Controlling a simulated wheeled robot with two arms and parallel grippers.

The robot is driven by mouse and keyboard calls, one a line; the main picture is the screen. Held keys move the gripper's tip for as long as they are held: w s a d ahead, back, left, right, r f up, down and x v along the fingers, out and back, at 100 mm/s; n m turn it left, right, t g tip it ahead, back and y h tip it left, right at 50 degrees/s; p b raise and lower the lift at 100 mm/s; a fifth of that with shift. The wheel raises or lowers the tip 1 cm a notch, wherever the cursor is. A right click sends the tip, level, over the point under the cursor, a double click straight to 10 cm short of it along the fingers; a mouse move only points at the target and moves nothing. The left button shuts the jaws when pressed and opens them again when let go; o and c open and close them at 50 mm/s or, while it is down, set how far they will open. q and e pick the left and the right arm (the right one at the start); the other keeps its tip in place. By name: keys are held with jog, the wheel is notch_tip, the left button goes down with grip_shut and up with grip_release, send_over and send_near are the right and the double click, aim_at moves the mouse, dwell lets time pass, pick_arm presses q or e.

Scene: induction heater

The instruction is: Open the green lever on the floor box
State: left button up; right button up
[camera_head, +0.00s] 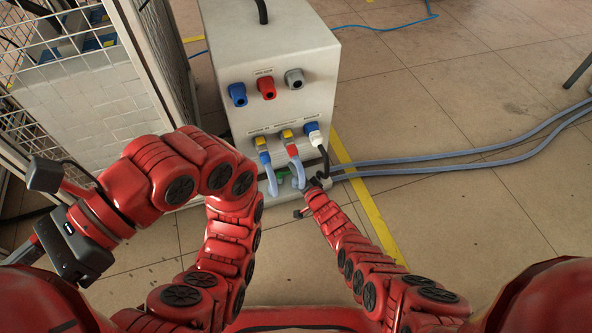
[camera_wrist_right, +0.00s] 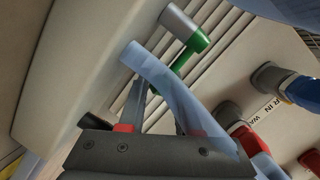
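The floor box (camera_head: 285,55) is a pale grey cabinet with connectors on its front. Its green lever (camera_head: 282,174) shows low on the front, partly behind hoses. In the right wrist view the green lever (camera_wrist_right: 198,46) has a grey round end and stands in front of a slatted vent. My right gripper (camera_head: 304,187) is at the box's lower front, close to the lever. In the wrist view its fingers (camera_wrist_right: 158,95) point toward the lever, but a pale blue hose crosses in front and hides their tips. My left gripper (camera_head: 35,250) is at the left edge, away from the box.
Pale blue hoses (camera_head: 420,165) run from the box's front across the floor to the right. Blue, red and grey connectors (camera_head: 267,87) sit above. A wire mesh cage (camera_head: 70,60) stands to the left. The tiled floor at right is mostly clear.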

grip_shut()
dwell(1.0)
